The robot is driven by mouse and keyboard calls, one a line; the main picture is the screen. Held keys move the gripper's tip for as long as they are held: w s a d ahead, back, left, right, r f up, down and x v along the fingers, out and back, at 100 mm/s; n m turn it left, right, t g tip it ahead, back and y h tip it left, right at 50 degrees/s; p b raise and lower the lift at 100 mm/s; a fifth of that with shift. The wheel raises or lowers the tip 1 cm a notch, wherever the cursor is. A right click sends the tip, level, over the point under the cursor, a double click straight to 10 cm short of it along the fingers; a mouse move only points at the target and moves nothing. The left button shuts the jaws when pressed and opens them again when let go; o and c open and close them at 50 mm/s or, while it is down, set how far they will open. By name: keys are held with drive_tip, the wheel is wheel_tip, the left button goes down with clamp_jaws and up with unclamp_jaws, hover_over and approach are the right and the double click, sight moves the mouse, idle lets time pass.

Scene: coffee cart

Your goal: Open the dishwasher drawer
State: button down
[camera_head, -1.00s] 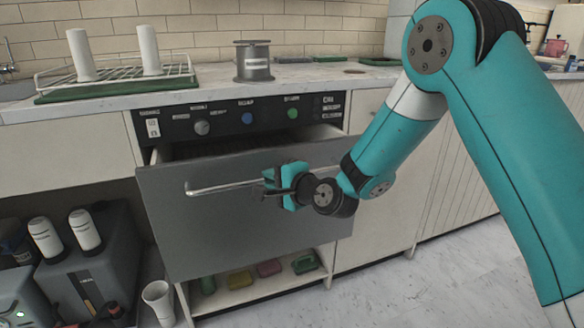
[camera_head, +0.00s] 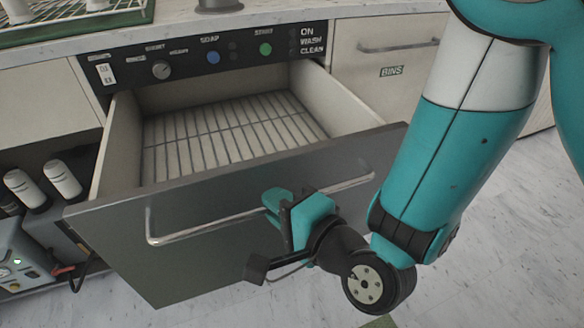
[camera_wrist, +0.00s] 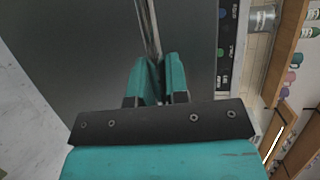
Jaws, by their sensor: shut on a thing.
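The dishwasher drawer (camera_head: 225,235) is pulled well out, with its grey front tilted in the head view. Inside it an empty wire rack (camera_head: 225,130) shows. A silver bar handle (camera_head: 190,231) runs across the front. My gripper (camera_head: 275,203) is shut on the handle, right of its middle. In the wrist view the teal fingers (camera_wrist: 158,78) close on the handle (camera_wrist: 148,28), which runs up between them. The exact contact is partly hidden by the fingers.
The control panel (camera_head: 210,55) sits above the drawer opening. A closed cabinet drawer labelled BINS (camera_head: 385,60) is to the right. Grey machines with white-capped bottles (camera_head: 45,185) stand at lower left. White floor (camera_head: 490,230) is clear at the right.

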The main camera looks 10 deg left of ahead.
drive_tip(key=shift+s+d+f+p, duration=0.1)
drive_tip(key=shift+s+d+p, duration=0.3)
drive_tip(key=shift+s+p, duration=0.4)
drive_tip(key=shift+s+d+p, duration=0.35)
drive_tip(key=shift+s+p, duration=0.2)
drive_tip(key=shift+p, duration=0.55)
drive_tip(key=shift+s+d+f+p, duration=0.1)
drive_tip(key=shift+s+d+p, duration=0.3)
drive_tip(key=shift+s+p, duration=0.4)
drive_tip(key=shift+w, duration=0.15)
drive_tip(key=c, duration=1.1)
unclamp_jaws()
drive_tip(key=shift+r, duration=0.1)
drive_tip(key=shift+c, duration=0.2)
drive_tip(key=shift+a, duration=0.1)
drive_tip(key=shift+r, duration=0.1)
